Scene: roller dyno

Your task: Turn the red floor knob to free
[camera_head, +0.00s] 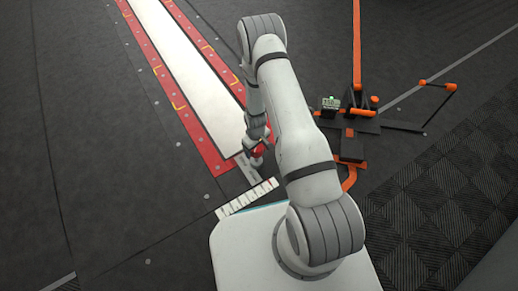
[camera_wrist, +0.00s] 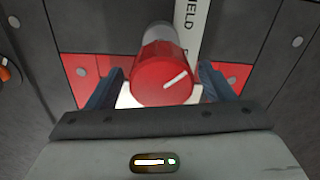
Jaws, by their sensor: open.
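The red floor knob (camera_wrist: 160,80) is a round red cap with a white pointer line, on a grey cylindrical base. In the wrist view its pointer slants up to the right. My gripper (camera_wrist: 157,88) is open, with one dark finger on each side of the knob. I cannot tell whether the fingers touch it. In the head view the knob (camera_head: 259,150) is a small red spot at the near end of the red-bordered strip, partly hidden by my wrist.
A long white strip with red borders (camera_head: 222,160) runs away to the upper left. A black and orange stand (camera_head: 352,145) with a small box is right of my arm. A white slotted bar (camera_head: 246,198) lies before my base. Dark floor at left is clear.

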